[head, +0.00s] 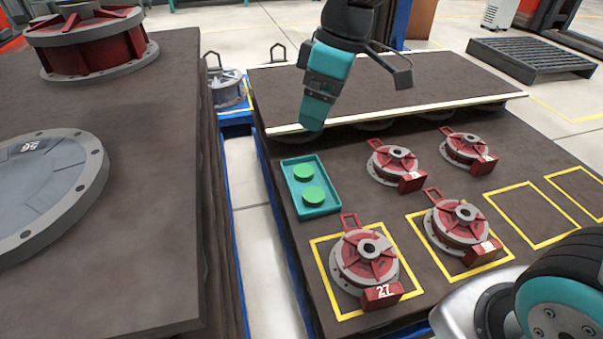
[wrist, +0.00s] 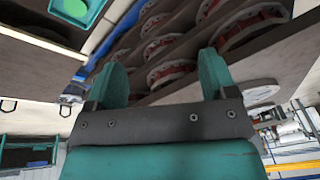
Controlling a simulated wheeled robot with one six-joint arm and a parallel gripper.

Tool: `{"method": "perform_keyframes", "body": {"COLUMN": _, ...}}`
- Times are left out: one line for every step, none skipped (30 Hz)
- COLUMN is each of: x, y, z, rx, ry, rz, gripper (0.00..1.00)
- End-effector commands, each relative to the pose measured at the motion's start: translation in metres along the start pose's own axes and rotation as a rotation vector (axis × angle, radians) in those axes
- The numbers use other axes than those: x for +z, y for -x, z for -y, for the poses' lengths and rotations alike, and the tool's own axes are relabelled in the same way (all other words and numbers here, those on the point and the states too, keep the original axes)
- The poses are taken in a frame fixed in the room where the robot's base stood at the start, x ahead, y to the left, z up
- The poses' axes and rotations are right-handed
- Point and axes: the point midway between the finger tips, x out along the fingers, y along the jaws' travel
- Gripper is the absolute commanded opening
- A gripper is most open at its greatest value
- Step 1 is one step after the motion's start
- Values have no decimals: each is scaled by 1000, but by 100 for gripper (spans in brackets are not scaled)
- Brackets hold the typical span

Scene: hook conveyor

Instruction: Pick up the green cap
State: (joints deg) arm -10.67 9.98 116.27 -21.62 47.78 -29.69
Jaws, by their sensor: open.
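Two green caps lie in a small teal tray (head: 292,200) on the brown table: a far cap (head: 303,171) and a near cap (head: 314,196). My gripper (head: 312,124) is above and just beyond the tray in the head view, pointing down, apart from the caps. In the wrist view my gripper (wrist: 162,70) shows two teal fingers spread apart with nothing between them. The tray (wrist: 97,8) is cut off at the upper left corner there, with a green cap (wrist: 75,7) partly in view.
Red-and-grey flanged parts with tags, such as one marked 27 (head: 364,258), stand right of and in front of the tray. Yellow outlined squares (head: 530,214) at the right are empty. A raised brown shelf (head: 440,90) lies behind. Another table (head: 160,190) with large flanges stands left.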

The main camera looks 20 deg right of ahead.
Motion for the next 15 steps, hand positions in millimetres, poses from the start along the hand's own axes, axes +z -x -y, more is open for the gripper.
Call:
{"method": "perform_keyframes", "body": {"x": -11, "y": -21, "z": -38, "rx": 6, "ry": 61, "rz": 20, "gripper": 78}}
{"method": "perform_keyframes", "body": {"x": -17, "y": -30, "z": -58, "rx": 11, "ry": 106, "rz": 31, "gripper": 78}}
{"method": "perform_keyframes", "body": {"x": -24, "y": -42, "z": -84, "rx": 18, "ry": 163, "rz": 44, "gripper": 78}}
{"method": "perform_keyframes", "body": {"x": -27, "y": -52, "z": -102, "rx": 20, "ry": 205, "rz": 55, "gripper": 78}}
{"method": "perform_keyframes", "body": {"x": -31, "y": -62, "z": -119, "rx": 22, "ry": 247, "rz": 65, "gripper": 78}}
{"method": "perform_keyframes", "body": {"x": -33, "y": -75, "z": -141, "rx": 25, "ry": 297, "rz": 77, "gripper": 78}}
{"method": "perform_keyframes", "body": {"x": -35, "y": -85, "z": -156, "rx": 25, "ry": 334, "rz": 86, "gripper": 78}}
{"method": "perform_keyframes", "body": {"x": -36, "y": -95, "z": -169, "rx": 25, "ry": 369, "rz": 94, "gripper": 78}}
{"method": "perform_keyframes", "body": {"x": -36, "y": -107, "z": -185, "rx": 25, "ry": 410, "rz": 105, "gripper": 78}}
{"method": "perform_keyframes", "body": {"x": -36, "y": -115, "z": -195, "rx": 25, "ry": 438, "rz": 111, "gripper": 78}}
{"method": "perform_keyframes", "body": {"x": -36, "y": -123, "z": -204, "rx": 24, "ry": 463, "rz": 117, "gripper": 78}}
{"method": "perform_keyframes", "body": {"x": -35, "y": -131, "z": -214, "rx": 24, "ry": 491, "rz": 123, "gripper": 78}}
{"method": "perform_keyframes", "body": {"x": -35, "y": -137, "z": -220, "rx": 24, "ry": 510, "rz": 128, "gripper": 78}}
{"method": "perform_keyframes", "body": {"x": -34, "y": -141, "z": -226, "rx": 23, "ry": 526, "rz": 131, "gripper": 78}}
{"method": "perform_keyframes", "body": {"x": -34, "y": -146, "z": -230, "rx": 21, "ry": 544, "rz": 135, "gripper": 78}}
